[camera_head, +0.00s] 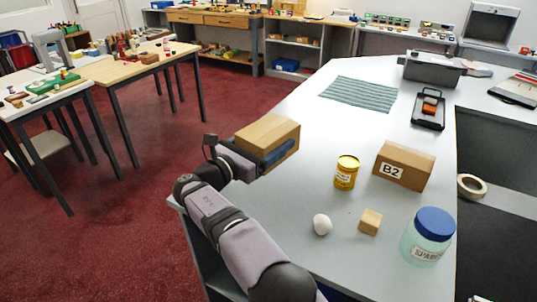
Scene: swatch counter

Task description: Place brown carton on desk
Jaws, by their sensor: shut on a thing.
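A brown carton (268,132), a plain light-brown box, is held at the end of my arm. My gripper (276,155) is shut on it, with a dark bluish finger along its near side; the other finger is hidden. The carton shows over the left edge of the grey-white desk (345,125); I cannot tell how high it is above the top. Another brown carton labelled B2 (403,168) stands on the desk to the right, apart from my gripper.
A yellow tin (346,172), a white lump (322,224), a small wooden cube (370,221) and a blue-lidded jar (427,237) stand on the near desk. A striped cloth (360,94) and a black tray (428,111) lie farther back. The desk's middle is clear.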

